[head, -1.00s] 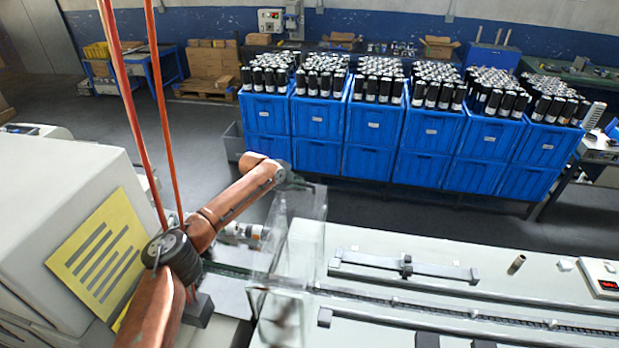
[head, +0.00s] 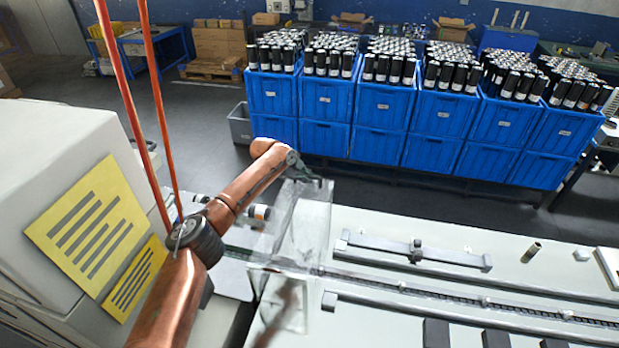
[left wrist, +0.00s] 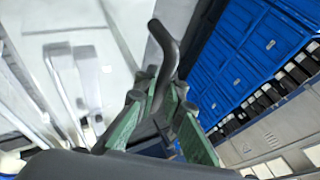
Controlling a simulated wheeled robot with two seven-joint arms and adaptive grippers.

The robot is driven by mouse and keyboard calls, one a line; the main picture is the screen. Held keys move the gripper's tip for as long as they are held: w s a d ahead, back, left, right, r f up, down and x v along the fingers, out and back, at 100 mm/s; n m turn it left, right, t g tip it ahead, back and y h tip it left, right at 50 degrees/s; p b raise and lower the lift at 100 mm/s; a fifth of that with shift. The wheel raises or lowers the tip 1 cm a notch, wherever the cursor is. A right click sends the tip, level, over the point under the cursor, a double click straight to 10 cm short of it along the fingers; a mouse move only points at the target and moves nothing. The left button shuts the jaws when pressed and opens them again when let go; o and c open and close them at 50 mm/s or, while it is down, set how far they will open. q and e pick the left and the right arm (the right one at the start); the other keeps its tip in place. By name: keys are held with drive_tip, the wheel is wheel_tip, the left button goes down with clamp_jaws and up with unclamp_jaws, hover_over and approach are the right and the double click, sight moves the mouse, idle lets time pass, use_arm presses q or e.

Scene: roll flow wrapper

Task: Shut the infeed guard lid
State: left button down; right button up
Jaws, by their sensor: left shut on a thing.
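The infeed guard lid (head: 312,228) is a clear, see-through panelled cover at the left end of the pale machine bed. It stands partly raised and tilted; its exact angle is hard to tell. My left gripper (head: 312,181) is at the lid's upper far edge. In the left wrist view, the green-sided fingers of my left gripper (left wrist: 158,100) are closed around a dark bent handle (left wrist: 163,48), whose free end sticks out past them. Clear lid surface shows beside the handle there. My right gripper is not in view.
A pale machine housing (head: 60,190) with yellow label sheets stands at the left. Two red-orange lines hang near my left arm. A rail (head: 385,247) and a chain conveyor (head: 420,293) run along the bed. Blue crates (head: 380,105) of dark cylinders stand behind, across a strip of floor.

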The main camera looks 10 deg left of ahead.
use_arm(q)
drive_tip(key=shift+s+a+f, duration=0.1)
drive_tip(key=shift+s+f, duration=0.05)
drive_tip(key=shift+f, duration=0.15)
drive_tip(key=c, duration=2)
unclamp_jaws()
drive_tip(key=shift+r, duration=0.15)
drive_tip(key=v, duration=0.7)
drive_tip(key=shift+s+a+r, duration=0.1)
drive_tip(key=shift+r, duration=0.05)
